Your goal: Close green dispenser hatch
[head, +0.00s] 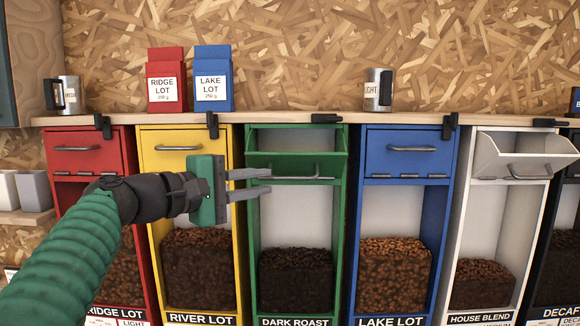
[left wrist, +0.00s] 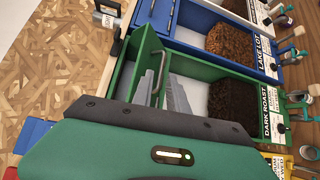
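The green dispenser (head: 341,225), labelled DARK ROAST, stands in the middle of the row. Its green hatch (head: 285,160) is tilted outward and open at the top, with a grey bar handle (head: 308,177) on its front. The black latch (head: 326,118) above it lies sideways. My left gripper (head: 268,183) is open and empty, its two fingers apart, with the tips at the hatch's lower left by the handle. Whether they touch it I cannot tell. The left wrist view shows the open hatch (left wrist: 148,62) and its handle (left wrist: 161,75) just beyond the fingers. My right gripper is not in view.
Yellow (head: 172,150) and blue (head: 408,155) dispensers flank the green one, hatches shut. The red hatch (head: 85,150) is shut; the white hatch (head: 522,158) hangs open. The shelf above holds a red bag (head: 166,75), a blue bag (head: 213,70) and metal mugs (head: 378,90).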

